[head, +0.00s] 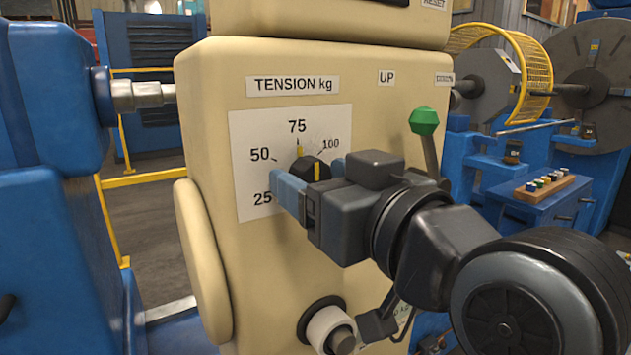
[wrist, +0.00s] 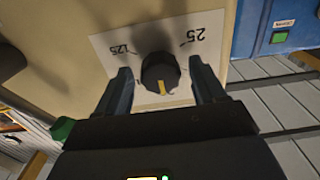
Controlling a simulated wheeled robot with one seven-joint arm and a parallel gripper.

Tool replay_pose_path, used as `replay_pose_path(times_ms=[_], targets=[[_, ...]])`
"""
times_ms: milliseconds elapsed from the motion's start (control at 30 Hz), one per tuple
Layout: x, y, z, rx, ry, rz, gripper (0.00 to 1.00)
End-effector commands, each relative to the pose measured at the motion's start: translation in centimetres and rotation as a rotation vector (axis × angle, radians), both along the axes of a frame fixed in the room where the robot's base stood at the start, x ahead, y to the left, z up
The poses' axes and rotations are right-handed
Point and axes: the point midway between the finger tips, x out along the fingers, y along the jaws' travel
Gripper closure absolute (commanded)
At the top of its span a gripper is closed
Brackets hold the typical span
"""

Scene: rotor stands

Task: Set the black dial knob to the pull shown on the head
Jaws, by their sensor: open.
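The black dial knob (head: 311,170) sits on a white scale plate (head: 247,135) under the label "TENSION kg" on the cream machine head (head: 210,90). The plate reads 25, 50, 75 and 100; the wrist view also shows 125. The knob (wrist: 160,72) carries a yellow stripe, which points roughly toward the 75 side. Gaps show between fingers and knob in the wrist view. My gripper hides the plate's lower right.
A lever with a green handle (head: 424,121) stands right of the dial, close to my wrist. A round dark-and-white fitting (head: 328,325) sticks out below. A blue machine (head: 50,100) stands at left. A wooden block of coloured pegs (head: 545,183) lies at right.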

Motion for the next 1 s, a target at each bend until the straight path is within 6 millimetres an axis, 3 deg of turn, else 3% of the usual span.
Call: replay_pose_path(times_ms=[400, 1000], targets=[[0.66, 0.47, -0.04, 0.000, 0.000, 0.000, 0.31], [0.64, 0.47, -0.04, 0.000, 0.000, 0.000, 0.87]])
